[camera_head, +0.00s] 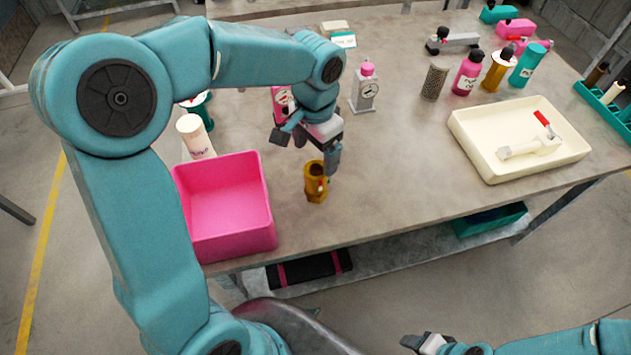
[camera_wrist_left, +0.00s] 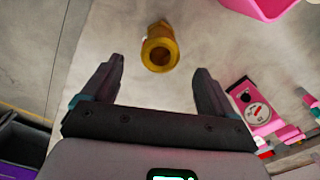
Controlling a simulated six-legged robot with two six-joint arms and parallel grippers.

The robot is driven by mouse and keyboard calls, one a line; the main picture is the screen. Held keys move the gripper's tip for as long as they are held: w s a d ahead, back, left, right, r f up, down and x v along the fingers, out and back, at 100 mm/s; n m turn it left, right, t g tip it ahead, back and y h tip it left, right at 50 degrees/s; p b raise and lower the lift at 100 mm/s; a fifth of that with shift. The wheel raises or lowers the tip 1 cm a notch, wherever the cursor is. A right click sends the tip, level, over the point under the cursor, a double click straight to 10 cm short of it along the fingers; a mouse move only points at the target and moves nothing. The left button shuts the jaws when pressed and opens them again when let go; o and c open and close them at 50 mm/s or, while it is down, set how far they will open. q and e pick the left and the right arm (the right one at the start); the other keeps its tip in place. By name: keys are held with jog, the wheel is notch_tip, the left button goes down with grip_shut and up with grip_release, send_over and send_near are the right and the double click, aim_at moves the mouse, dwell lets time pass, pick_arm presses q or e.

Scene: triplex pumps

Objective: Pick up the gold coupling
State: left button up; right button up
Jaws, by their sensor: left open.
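The gold coupling (camera_head: 316,184) stands upright on the table near its front edge, just right of the pink bin. In the left wrist view the coupling (camera_wrist_left: 160,48) shows from above, beyond the fingertips and roughly centred between them, with its round opening visible. My left gripper (camera_head: 308,150) is open and empty, above and just behind the coupling in the head view; its two fingers (camera_wrist_left: 157,82) are spread apart in the wrist view. Part of the coupling's top is close to a finger in the head view. My right gripper (camera_head: 425,343) is low at the bottom right, away from the table; its jaw state is unclear.
The pink bin (camera_head: 256,240) is close on the left. A grey device with a gauge (camera_head: 367,90) and a pink gauge box (camera_wrist_left: 257,112) stand nearby. A cream tray (camera_head: 475,150) holds a white tool with a red part at right. The table between coupling and tray is clear.

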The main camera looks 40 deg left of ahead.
aim_at(318, 166)
pick_arm(q)
jog(key=f, duration=0.5)
jog(key=shift+w+d+f, duration=0.2)
jog(key=shift+w+d, duration=0.05)
jog(key=shift+s+a+f, duration=0.15)
jog(key=shift+s+f, duration=0.1)
jog(key=shift+f, duration=0.15)
jog(key=f, duration=0.4)
jog(key=shift+w, duration=0.25)
jog(key=shift+s+a+f, duration=0.1)
jog(key=shift+a+f, duration=0.05)
jog(key=shift+f, duration=0.35)
jog(key=c, duration=1.4)
jog(key=shift+o, duration=0.2)
